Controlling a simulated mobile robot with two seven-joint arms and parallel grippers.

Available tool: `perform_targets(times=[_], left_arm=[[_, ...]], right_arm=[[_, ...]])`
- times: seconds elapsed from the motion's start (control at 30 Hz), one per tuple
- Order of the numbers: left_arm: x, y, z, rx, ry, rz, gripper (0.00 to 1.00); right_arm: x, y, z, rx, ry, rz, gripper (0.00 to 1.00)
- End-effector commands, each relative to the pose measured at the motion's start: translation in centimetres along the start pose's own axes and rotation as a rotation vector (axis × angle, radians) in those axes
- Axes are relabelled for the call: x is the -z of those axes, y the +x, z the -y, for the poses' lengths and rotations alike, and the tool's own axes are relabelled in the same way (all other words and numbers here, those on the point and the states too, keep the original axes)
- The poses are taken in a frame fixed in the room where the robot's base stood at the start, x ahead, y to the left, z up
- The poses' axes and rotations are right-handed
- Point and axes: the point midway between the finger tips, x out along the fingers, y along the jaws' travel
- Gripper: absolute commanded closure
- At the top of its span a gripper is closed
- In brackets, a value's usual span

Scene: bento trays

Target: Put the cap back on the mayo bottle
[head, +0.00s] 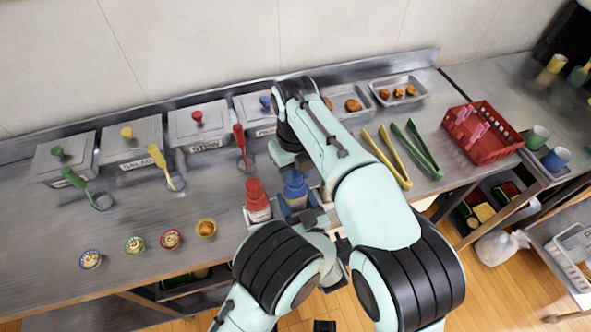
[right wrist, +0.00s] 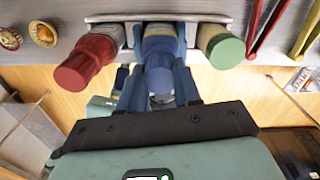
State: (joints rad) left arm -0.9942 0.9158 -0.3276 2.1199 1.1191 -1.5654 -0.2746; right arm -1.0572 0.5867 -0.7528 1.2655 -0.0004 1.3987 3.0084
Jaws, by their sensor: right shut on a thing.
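A bottle with a blue top stands in the holder at the counter's front, just right of the red-topped bottle. I take it for the mayo bottle (head: 295,187), but its label is not readable. It also shows in the right wrist view (right wrist: 160,45). My right gripper (head: 288,160) reaches down over it and is shut on the blue cap (right wrist: 158,76), with a finger on each side. The cap appears in line with the bottle; I cannot tell whether it is fully seated. My left gripper (head: 318,222) is low beside the bottles, mostly hidden, its jaws unclear.
A red bottle (head: 258,200) and a green-capped bottle (right wrist: 226,48) flank the blue one closely. Tongs (head: 425,150) and a red basket (head: 482,140) lie to the right. Small bowls (head: 171,238) stand along the left front edge. Lidded containers (head: 198,124) line the back.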

Motion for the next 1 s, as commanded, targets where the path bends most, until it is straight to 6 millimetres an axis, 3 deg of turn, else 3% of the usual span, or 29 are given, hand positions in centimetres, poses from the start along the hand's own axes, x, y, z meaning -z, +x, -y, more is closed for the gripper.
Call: perform_targets(times=[0.17,0.2,0.27,0.57,1.0], left_arm=[[0.0,0.0,0.0,0.000,0.001,0.001,0.91],[0.0,0.0,0.0,0.000,0.001,0.001,0.91],[0.0,0.0,0.0,0.000,0.001,0.001,0.91],[0.0,0.0,0.0,0.000,0.000,0.001,0.91],[0.0,0.0,0.0,0.000,0.000,0.001,0.91]], right_arm=[[0.0,0.0,0.0,-0.001,-0.002,-0.001,0.95],[0.0,0.0,0.0,-0.001,-0.002,-0.001,0.61],[0.0,0.0,0.0,-0.001,-0.003,0.000,0.42],[0.0,-0.2,0.0,0.000,-0.003,0.001,0.42],[0.0,-4.5,0.0,0.000,-0.004,0.000,0.42]])
